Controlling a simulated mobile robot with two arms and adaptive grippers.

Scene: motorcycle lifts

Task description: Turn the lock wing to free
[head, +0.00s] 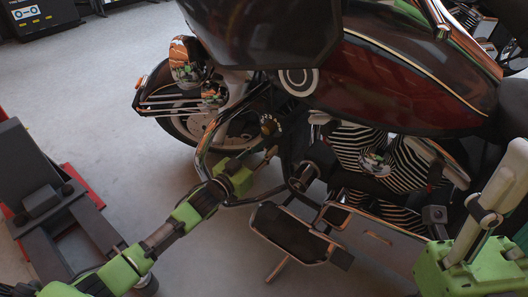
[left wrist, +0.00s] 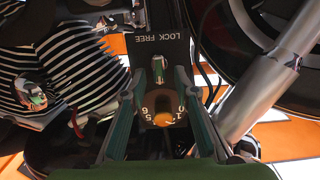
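In the left wrist view a dark plate (left wrist: 140,48) bears the words LOCK and FREE. A small greenish metal piece (left wrist: 158,70), which looks like the lock wing, stands below the words; I cannot tell which word it points to. Below it is a numbered dial (left wrist: 148,99) with an orange-brown knob (left wrist: 162,117). My left gripper (left wrist: 174,85) is open, its fingers either side of the wing and dial; contact is not clear. In the head view my left gripper (head: 262,158) reaches low beside the motorcycle, just below the numbered dial (head: 268,125). My right gripper is not in view.
The dark red motorcycle (head: 395,75) fills the upper right, with its chrome crash bar (head: 202,150) close to my left arm. A footboard (head: 290,232) lies just below right. A dark lift with red parts (head: 40,200) stands at left. Grey floor between is clear.

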